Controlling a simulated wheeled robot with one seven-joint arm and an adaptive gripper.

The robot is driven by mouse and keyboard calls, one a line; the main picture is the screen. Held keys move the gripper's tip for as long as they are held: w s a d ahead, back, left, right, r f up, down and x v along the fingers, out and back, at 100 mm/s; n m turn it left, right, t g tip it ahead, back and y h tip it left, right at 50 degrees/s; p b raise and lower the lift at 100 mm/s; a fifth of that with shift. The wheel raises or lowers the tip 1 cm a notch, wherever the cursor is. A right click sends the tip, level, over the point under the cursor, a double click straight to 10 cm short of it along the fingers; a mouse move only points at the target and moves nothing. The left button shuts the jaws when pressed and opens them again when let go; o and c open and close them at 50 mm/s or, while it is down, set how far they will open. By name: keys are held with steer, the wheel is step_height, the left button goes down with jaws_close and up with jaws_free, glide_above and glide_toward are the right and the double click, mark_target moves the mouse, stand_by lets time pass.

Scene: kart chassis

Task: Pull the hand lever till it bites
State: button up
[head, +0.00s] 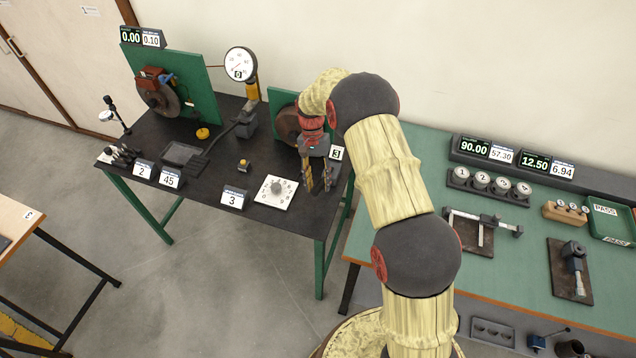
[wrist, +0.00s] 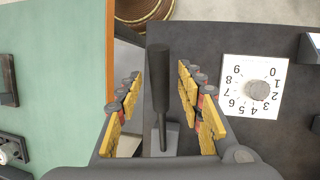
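In the wrist view the hand lever (wrist: 158,85) has a thick black grip and a thinner shank on a grey base. It stands between my gripper's (wrist: 159,95) two yellow-padded fingers. The fingers are spread, with a gap visible on each side of the grip, and no contact shows. In the head view my gripper (head: 318,180) points down over the right end of the dark table. The lever cannot be made out there, behind the fingers and arm.
A white dial plate (head: 290,203) with a knob lies left of my gripper. A round gauge (head: 240,64), brake discs on green panels and number cards stand on the dark table (head: 215,185). The green bench (head: 400,250) with tools is close on the right.

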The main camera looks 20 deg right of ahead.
steer(key=v, duration=1.1)
steer(key=shift+r, duration=0.3)
steer(key=shift+w, duration=0.15)
